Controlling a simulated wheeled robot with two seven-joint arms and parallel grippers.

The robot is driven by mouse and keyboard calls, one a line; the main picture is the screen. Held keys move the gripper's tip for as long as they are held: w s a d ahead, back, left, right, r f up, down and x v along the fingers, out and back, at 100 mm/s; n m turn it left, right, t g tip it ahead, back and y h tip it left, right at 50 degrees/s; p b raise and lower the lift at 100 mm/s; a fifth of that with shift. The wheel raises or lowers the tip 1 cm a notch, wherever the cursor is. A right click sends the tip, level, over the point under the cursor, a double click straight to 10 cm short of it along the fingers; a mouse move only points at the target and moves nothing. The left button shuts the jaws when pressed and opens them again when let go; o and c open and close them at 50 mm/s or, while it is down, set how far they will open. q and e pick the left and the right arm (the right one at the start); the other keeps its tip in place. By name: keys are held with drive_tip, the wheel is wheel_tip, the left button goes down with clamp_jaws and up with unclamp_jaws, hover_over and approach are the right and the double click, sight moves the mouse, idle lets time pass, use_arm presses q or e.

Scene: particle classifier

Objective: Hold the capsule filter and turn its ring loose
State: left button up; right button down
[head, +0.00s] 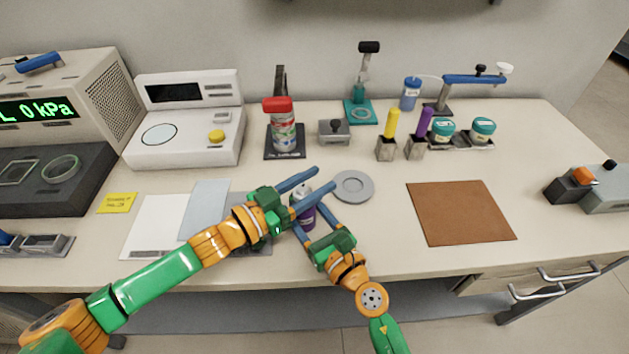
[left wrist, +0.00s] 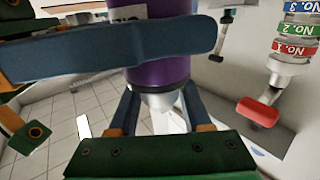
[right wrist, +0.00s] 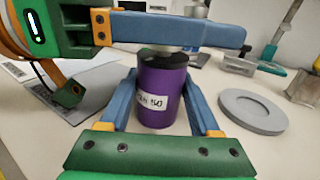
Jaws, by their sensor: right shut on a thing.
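The capsule filter is a purple cylinder with a white label (right wrist: 156,100), standing upright; its body also shows in the head view (head: 307,218). My right gripper (head: 315,224) is shut on the purple body, one finger on each side. The pale ring end (left wrist: 160,100) of the filter shows in the left wrist view, which sees it upside down. My left gripper (head: 318,180) is open at the top of the filter, its fingers on either side of that end. Its near finger crosses over the top in the right wrist view and hides part of it.
A grey round holder (head: 353,187) with a recess lies just right of the filter. A brown mat (head: 460,212) is farther right. A red-capped bottle stack (head: 283,125) stands behind. White and blue sheets (head: 204,210) lie under my left arm.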

use_arm(q)
drive_tip(key=shift+o, duration=1.2)
use_arm(e)
drive_tip(key=shift+c, duration=0.2)
unclamp_jaws()
use_arm(q)
drive_tip(key=v, duration=1.2)
